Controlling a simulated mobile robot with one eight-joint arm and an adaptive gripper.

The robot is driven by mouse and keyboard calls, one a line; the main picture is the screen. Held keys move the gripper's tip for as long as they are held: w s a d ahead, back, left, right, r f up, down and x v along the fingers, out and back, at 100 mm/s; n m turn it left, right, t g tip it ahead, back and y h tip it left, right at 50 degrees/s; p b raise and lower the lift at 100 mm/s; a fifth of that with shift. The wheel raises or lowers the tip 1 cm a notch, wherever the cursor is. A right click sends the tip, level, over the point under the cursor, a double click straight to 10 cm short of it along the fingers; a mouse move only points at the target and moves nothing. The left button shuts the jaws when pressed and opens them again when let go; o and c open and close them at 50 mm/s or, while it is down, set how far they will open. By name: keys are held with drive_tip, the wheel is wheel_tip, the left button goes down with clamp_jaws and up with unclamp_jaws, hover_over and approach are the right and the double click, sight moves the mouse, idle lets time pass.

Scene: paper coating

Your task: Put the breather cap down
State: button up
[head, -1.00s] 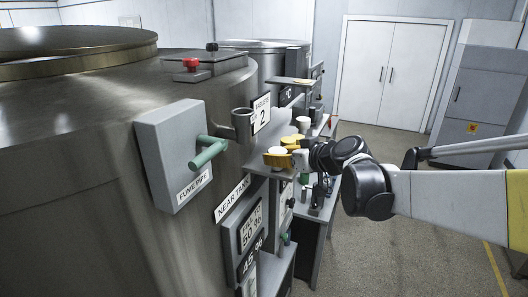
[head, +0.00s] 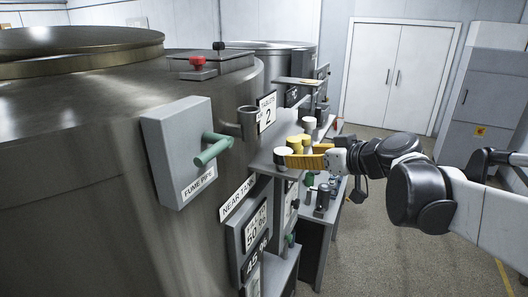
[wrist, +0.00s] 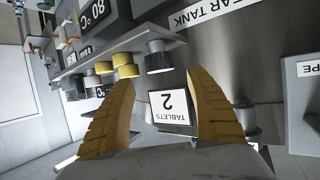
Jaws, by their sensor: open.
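A short dark cylinder with a white top (head: 283,154), which I take to be the breather cap, stands upright at the near end of a grey shelf (head: 262,160) on the tank's side. In the wrist view it shows as a dark cylinder with a pale band (wrist: 158,57), just beyond the fingertips. My gripper (head: 291,161) has yellow fingers and reaches in from the right, its tips close beside the cap. In the wrist view the gripper (wrist: 158,78) is spread open with nothing between its fingers. Whether a fingertip touches the cap I cannot tell.
Yellow caps (head: 304,141) and a white-topped one (head: 309,122) stand farther along the shelf. A "Tablets 2" sign (head: 266,112) and a fume pipe box with a green handle (head: 212,150) are close by.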

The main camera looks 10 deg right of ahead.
drive_tip(key=s+a+f+m+g+h, duration=0.1)
drive_tip(key=s+f+m+g+h, duration=0.1)
drive_tip(key=s+f, duration=0.5)
drive_tip(key=s+a+f+m+g+h, duration=0.2)
drive_tip(key=s+f, duration=0.6)
drive_tip(key=s, duration=0.7)
drive_tip(key=shift+f+m+g+h, duration=0.2)
drive_tip(key=shift+m+g+h, duration=0.2)
drive_tip(key=shift+g+h, duration=0.35)
